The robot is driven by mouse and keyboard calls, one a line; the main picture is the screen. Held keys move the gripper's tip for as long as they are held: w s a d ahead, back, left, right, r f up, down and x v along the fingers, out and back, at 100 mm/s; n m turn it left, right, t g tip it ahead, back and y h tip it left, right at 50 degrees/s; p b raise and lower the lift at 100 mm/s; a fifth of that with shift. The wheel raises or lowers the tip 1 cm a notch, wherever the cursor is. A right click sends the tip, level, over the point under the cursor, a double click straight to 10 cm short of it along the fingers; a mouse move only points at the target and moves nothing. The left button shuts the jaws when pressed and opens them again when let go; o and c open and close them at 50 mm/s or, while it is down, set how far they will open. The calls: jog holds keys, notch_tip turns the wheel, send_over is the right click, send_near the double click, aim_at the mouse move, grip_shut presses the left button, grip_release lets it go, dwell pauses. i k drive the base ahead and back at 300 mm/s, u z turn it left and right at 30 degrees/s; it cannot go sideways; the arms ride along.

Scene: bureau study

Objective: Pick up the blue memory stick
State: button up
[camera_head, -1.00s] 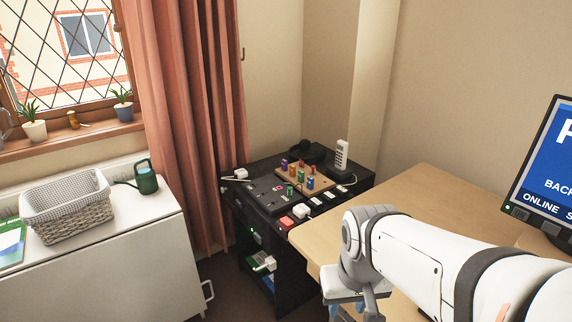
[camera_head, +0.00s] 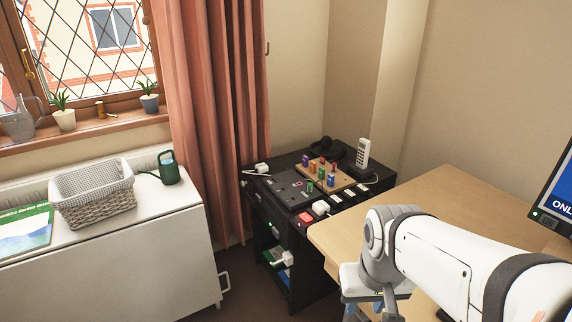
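A small blue memory stick (camera_head: 331,179) stands upright near the front right of a wooden holder (camera_head: 345,184) on the black cabinet by the corner. Purple, green, orange and red sticks (camera_head: 306,161) stand around it in the same group. My gripper (camera_head: 372,310) points down at the bottom edge of the picture, to the right of and nearer than the cabinet, apart from the stick. Its fingertips are cut off by the frame, so its opening is not visible.
The black cabinet (camera_head: 262,184) also holds a cordless phone (camera_head: 363,153), headphones, a white plug, a red block and white tags. A wooden desk (camera_head: 440,190) adjoins it on the right. A white drop-leaf table (camera_head: 150,235) with a wicker basket (camera_head: 95,200) stands left.

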aim_at(331, 179)
jog(key=u, duration=1.9)
jog(key=i, duration=1.9)
jog(key=z, duration=3.5)
